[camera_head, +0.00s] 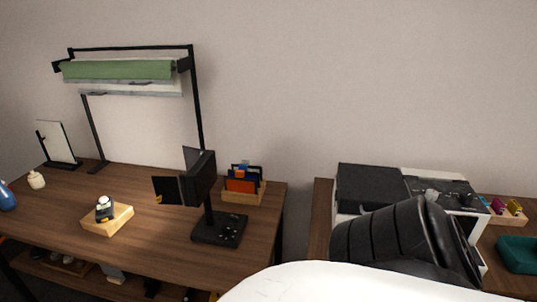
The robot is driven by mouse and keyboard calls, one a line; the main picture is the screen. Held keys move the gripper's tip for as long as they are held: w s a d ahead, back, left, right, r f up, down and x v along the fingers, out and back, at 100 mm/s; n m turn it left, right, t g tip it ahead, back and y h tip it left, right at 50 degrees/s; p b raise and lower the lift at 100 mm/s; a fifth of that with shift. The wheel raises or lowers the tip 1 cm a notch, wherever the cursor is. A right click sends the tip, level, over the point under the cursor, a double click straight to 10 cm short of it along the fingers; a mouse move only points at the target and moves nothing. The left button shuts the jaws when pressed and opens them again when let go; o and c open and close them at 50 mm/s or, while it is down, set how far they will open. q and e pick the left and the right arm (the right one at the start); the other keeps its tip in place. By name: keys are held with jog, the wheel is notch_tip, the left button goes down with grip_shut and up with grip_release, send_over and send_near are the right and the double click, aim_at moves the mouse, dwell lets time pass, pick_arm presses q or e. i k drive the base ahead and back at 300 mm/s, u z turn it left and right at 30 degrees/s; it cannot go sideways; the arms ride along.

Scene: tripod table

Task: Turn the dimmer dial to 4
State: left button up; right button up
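I cannot tell for sure which thing is the dimmer dial. A light wooden block (120,219) on the left table bears a small dark knob-like piece (104,212) with a pale top; any numbers on it are too small to read. A black stand with flat panels (204,180) rises from a dark base (219,230) with small pale marks, right of the block. Neither of my grippers shows. A black ribbed part of my arm (385,240) is at the lower right, and nothing touches the block or the stand.
The brown table (150,245) has bare room around the block. A black frame with a green roll (118,69) stands behind. A wooden organizer (238,192) is at the table's right end. A gap separates the right table, bearing a black-and-white device (372,187) and teal tray (518,252).

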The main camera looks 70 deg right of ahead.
aim_at(227, 230)
jog(key=k, duration=0.2)
jog(key=z, duration=1.05)
